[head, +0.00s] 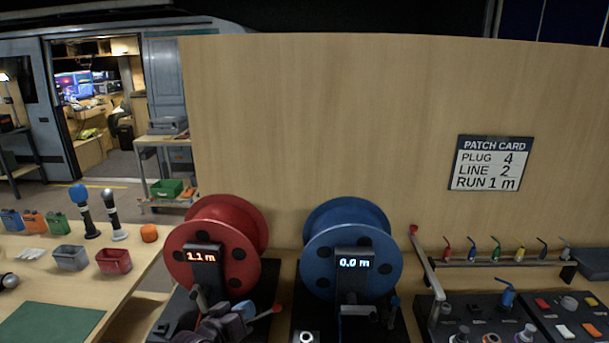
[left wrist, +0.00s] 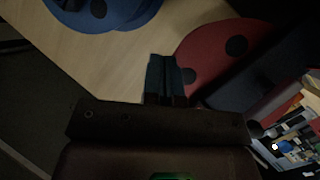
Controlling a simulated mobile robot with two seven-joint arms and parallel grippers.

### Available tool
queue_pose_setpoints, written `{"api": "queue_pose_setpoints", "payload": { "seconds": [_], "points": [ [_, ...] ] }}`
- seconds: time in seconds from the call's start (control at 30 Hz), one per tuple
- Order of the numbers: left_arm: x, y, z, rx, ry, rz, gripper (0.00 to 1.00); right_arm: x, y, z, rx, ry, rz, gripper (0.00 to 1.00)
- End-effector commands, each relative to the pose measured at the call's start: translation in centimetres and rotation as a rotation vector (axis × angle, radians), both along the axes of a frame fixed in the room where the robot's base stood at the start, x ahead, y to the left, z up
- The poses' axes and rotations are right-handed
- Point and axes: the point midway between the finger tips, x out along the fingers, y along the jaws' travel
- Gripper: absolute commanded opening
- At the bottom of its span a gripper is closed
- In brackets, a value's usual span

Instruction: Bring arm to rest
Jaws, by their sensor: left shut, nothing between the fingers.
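My left gripper (head: 222,314) is low in the head view, in front of the red cable reel (head: 213,240) and its 1.1 m display. In the left wrist view its two fingers (left wrist: 166,78) are together with nothing between them. The red reel also shows beyond the fingers in the left wrist view (left wrist: 208,42). Its lower stand is partly hidden by my gripper. My right gripper is in neither view.
A blue reel (head: 352,222) reading 0.0 m stands right of the red one. Control panels (head: 475,318) and a rack of coloured plugs (head: 500,263) are at the right. A side table (head: 125,262) with bins, microphones and a green mat is at the left.

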Motion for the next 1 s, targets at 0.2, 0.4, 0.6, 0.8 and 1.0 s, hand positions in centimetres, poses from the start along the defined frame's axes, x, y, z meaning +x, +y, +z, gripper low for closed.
{"api": "queue_pose_setpoints", "payload": {
  "seconds": [0.2, 0.4, 0.6, 0.8, 1.0],
  "points": [
    [-3.8, 1.9, -0.9, 0.237, -0.128, 0.031, 0.00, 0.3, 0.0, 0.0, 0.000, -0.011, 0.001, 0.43],
    [-9.1, 5.2, -3.4, 0.439, -0.160, 0.097, 0.00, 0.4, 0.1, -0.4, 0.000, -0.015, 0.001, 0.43],
    [-15.8, 9.2, -6.8, 0.587, -0.106, 0.179, 0.00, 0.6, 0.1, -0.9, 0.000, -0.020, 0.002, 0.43],
    [-23.1, 12.4, -10.6, 0.633, 0.016, 0.250, 0.00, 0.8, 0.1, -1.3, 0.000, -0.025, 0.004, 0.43],
    [-28.5, 13.6, -14.1, 0.630, 0.133, 0.272, 0.00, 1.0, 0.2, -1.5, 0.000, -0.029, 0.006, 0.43]
  ]
}}
